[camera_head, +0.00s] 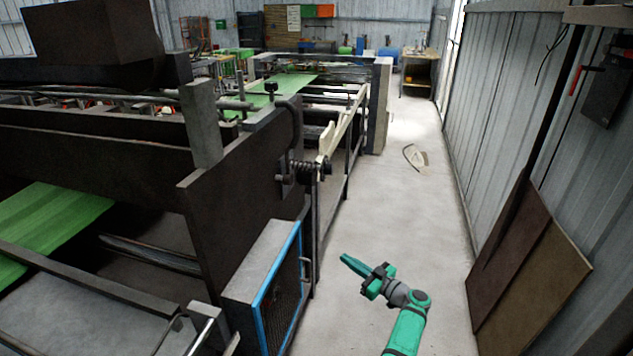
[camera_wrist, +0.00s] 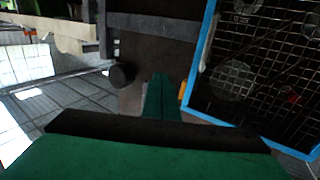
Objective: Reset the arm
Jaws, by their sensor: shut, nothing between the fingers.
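My gripper (camera_head: 347,260) shows in the head view at the lower middle, on the end of my green arm. It is shut and empty, and it points left toward the machine side. In the wrist view my gripper's two green fingers (camera_wrist: 162,78) lie together, with nothing between them. The fingertips appear in front of the dark machine side, left of a blue-framed mesh guard (camera_wrist: 197,60). I cannot tell how far apart they are.
The large dark machine (camera_head: 235,190) fills the left, with its blue-framed guard (camera_head: 262,295) close to my gripper. Brown boards (camera_head: 530,275) lean on the right wall. The pale floor aisle (camera_head: 400,205) is mostly clear, with a beige item (camera_head: 415,158) farther along.

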